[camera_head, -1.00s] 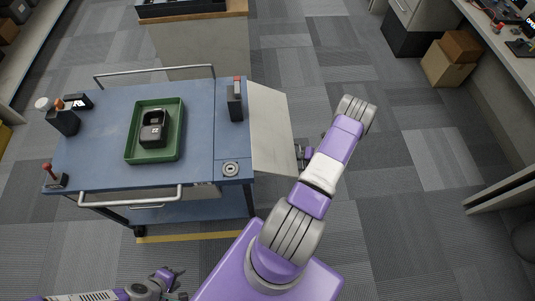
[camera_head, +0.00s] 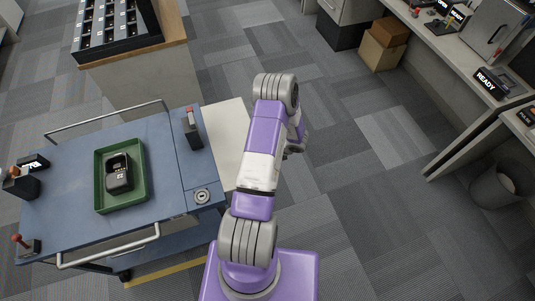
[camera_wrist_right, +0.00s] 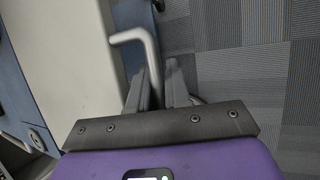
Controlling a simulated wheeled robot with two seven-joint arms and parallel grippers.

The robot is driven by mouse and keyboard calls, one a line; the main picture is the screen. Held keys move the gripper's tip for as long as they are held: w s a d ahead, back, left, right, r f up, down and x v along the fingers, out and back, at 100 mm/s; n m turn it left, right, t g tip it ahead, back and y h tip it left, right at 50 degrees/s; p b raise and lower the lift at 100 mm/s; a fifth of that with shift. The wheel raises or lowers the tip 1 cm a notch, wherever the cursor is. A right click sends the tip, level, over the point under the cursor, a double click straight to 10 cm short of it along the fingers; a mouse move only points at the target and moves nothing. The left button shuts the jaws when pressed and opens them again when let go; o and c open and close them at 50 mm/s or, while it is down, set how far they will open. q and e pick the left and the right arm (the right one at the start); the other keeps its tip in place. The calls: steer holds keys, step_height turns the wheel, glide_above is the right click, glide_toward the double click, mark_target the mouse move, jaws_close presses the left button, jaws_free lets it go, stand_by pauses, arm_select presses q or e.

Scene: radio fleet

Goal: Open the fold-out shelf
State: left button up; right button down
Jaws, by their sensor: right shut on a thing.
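The fold-out shelf is a pale panel (camera_head: 225,135) on the right side of the blue cart (camera_head: 75,135). It extends outward close to the line of the cart top, and my right arm covers its outer part in the head view. In the right wrist view the panel (camera_wrist_right: 65,50) fills the left, with a bent grey handle (camera_wrist_right: 133,38) at its outer edge. My right gripper (camera_wrist_right: 163,85) is shut on this handle, its fingers on either side of the bar. In the head view this gripper is hidden behind my arm. My left gripper is out of view.
The cart carries a green tray (camera_head: 98,190) with a dark radio (camera_head: 119,180). A small dark device (camera_head: 192,130) and a round fitting (camera_head: 201,196) sit near the shelf. Desks stand at the right, with a bin (camera_head: 497,188) below. Carpet right of my arm is clear.

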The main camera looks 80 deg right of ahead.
steer(key=shift+s+d, duration=0.1)
steer(key=shift+s, duration=0.1)
steer(key=c, duration=1.4)
jaws_free()
steer(key=shift+c, duration=0.2)
steer(key=v, duration=0.7)
steer(key=shift+r+p, duration=0.3)
steer(key=shift+p, duration=0.1)
